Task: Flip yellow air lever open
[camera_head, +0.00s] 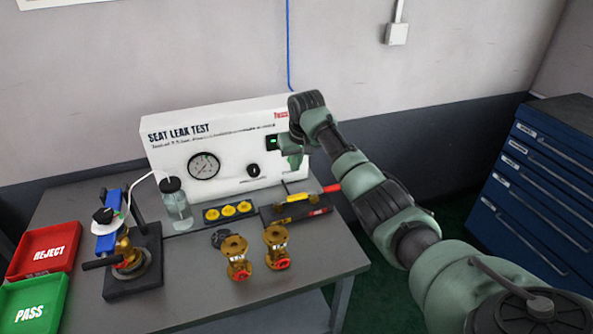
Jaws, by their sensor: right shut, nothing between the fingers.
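The white seat leak test panel (225,166) stands at the back of the bench, with a round gauge (204,166) and a black knob (253,170) on its face. My right arm comes in from the right, and my right gripper (273,143) is shut and empty at the right part of the panel face. I cannot tell whether it touches the panel. I cannot make out the yellow air lever; my gripper and wrist cover part of the panel there. My left gripper is not in view.
Below the panel lie a tray of yellow discs (229,211) and a dark tool tray (296,211). Two brass valves (236,258) (277,248) stand in front. A bottle (177,206), a clamp fixture (128,262), and red (45,248) and green (33,303) bins are left. A blue cabinet (540,190) stands right.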

